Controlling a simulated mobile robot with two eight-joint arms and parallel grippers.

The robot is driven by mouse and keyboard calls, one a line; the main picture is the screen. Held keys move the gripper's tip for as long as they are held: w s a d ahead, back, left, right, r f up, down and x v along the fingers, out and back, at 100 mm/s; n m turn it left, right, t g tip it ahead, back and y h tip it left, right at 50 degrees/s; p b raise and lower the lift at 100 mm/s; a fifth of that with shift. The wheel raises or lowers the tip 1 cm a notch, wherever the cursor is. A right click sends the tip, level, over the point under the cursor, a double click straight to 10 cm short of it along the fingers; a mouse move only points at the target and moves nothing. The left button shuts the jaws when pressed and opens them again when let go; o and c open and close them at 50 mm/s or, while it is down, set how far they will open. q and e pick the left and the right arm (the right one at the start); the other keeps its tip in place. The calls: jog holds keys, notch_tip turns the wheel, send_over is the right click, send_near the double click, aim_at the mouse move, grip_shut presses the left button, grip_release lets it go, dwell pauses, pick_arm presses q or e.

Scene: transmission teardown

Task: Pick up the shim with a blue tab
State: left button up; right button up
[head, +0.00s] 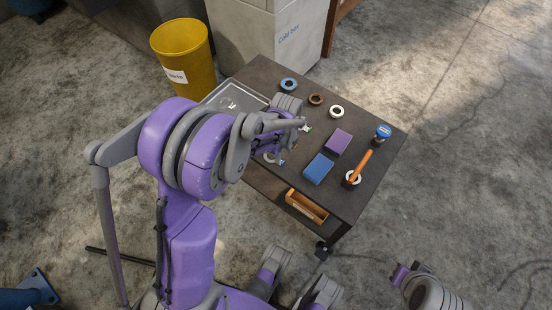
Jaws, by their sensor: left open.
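A small pale ring-like piece with a bit of blue (280,161) lies on the dark table, partly hidden behind my left arm; it may be the shim with the blue tab, but it is too small and covered to be sure. Another small pale piece with a greenish tab (308,127) lies close to the tip of my left gripper. My left gripper (300,124) is open over the table's left-middle part. Its fingers are small and partly hidden by the wrist, and I cannot tell whether they touch anything.
On the table (375,190) are blue (288,85), brown (316,99) and white (337,111) rings, purple (338,141) and blue (318,168) blocks, an orange-handled tool (359,165), a blue-topped jar (382,133) and a metal tray (232,97). A yellow bin (184,58) stands behind.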

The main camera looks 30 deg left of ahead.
aim_at(283, 162)
pick_arm(q)
jog(key=shift+f+b, duration=0.7)
jog(key=shift+f, duration=2.05)
grip_shut()
